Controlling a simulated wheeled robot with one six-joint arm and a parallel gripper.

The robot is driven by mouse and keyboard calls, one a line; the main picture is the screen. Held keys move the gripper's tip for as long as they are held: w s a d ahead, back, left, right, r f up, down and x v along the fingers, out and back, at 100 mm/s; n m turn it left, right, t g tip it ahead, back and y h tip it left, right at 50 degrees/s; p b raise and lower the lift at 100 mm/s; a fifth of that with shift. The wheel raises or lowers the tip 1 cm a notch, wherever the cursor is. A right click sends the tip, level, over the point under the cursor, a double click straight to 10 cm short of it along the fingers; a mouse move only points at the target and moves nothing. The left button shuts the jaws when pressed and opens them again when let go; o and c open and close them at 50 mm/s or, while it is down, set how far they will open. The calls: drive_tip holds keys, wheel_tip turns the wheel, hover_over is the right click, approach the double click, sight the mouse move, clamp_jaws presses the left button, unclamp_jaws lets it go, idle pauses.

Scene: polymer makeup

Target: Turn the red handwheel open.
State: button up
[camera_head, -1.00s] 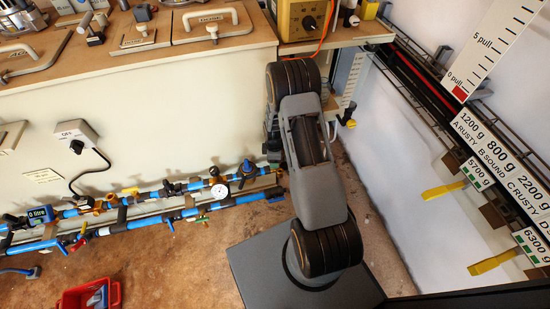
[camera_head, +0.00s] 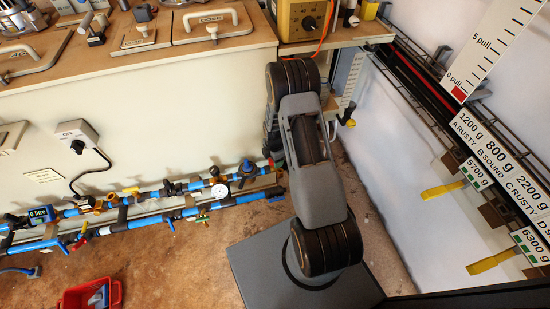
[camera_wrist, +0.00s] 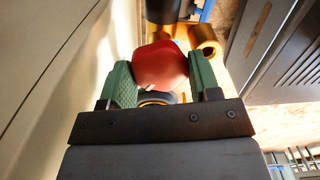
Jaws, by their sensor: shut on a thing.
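The red handwheel (camera_wrist: 158,66) fills the space between the two green fingers of my gripper (camera_wrist: 160,72) in the wrist view. The fingers are shut on it, one on each side. A brass fitting (camera_wrist: 204,41) and a dark cylindrical part (camera_wrist: 162,10) show just beyond the wheel. In the head view my own arm stands in front of the right end of the pipework, so the fingers and their grip on the wheel cannot be made out there.
Blue pipes (camera_head: 138,222) with valves and a round gauge (camera_head: 220,191) run low along the bench front. A red crate (camera_head: 68,300) stands on the floor at the lower left. A yellow box (camera_head: 303,20) sits on the bench above my arm.

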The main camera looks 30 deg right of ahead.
idle(0.4)
drive_tip(key=o, duration=0.9)
wheel_tip(320, 180, up, 14)
drive_tip(key=p, duration=0.4)
drive_tip(key=shift+f, duration=0.1)
